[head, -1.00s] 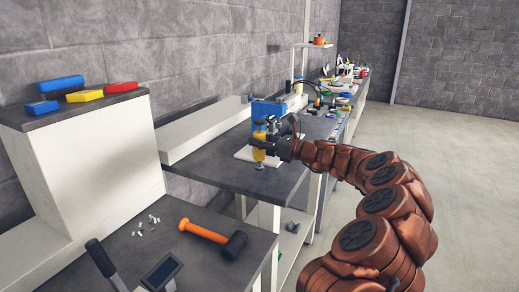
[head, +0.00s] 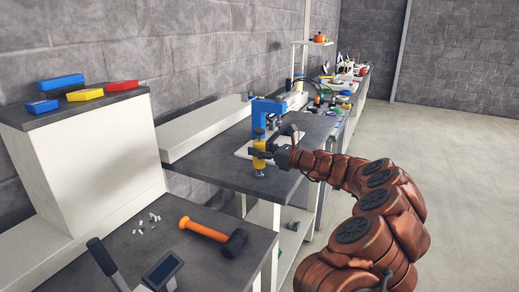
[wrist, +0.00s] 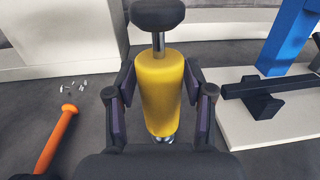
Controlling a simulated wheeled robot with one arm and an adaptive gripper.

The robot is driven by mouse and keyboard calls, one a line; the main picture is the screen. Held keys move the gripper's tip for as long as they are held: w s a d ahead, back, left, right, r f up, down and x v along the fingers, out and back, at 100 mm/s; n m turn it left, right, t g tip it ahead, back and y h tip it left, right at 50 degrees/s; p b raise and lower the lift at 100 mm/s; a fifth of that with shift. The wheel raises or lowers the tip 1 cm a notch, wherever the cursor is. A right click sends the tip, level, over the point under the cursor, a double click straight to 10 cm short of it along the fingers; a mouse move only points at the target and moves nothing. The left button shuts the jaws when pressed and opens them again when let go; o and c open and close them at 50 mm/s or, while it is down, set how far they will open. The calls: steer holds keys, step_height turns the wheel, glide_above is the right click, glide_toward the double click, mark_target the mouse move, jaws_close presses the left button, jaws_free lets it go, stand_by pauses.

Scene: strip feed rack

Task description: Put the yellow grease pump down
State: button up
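The yellow grease pump (head: 259,162) is an upright yellow cylinder with a dark knob on a metal rod at its top. It is at the front part of the dark bench top (head: 225,174), its lower end at or just above the surface; I cannot tell which. In the wrist view the pump (wrist: 161,92) is between the two fingers of my gripper (wrist: 160,80), whose tips close on its sides. The pump's metal lower end is partly hidden by my gripper.
A blue press (head: 268,108) on a white base plate (wrist: 262,128) stands just behind and right of the pump. An orange-handled mallet (head: 208,232) and small white pieces (head: 149,223) lie on the nearer bench. Bare bench top is left of the pump.

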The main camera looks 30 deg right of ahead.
steer(key=shift+o, duration=0.7)
steer(key=shift+s+d, duration=0.15)
steer(key=shift+s, duration=0.05)
steer(key=b+v, duration=0.1)
steer(key=v, duration=1)
steer(key=shift+s+b, duration=0.3)
steer(key=shift+r, duration=0.15)
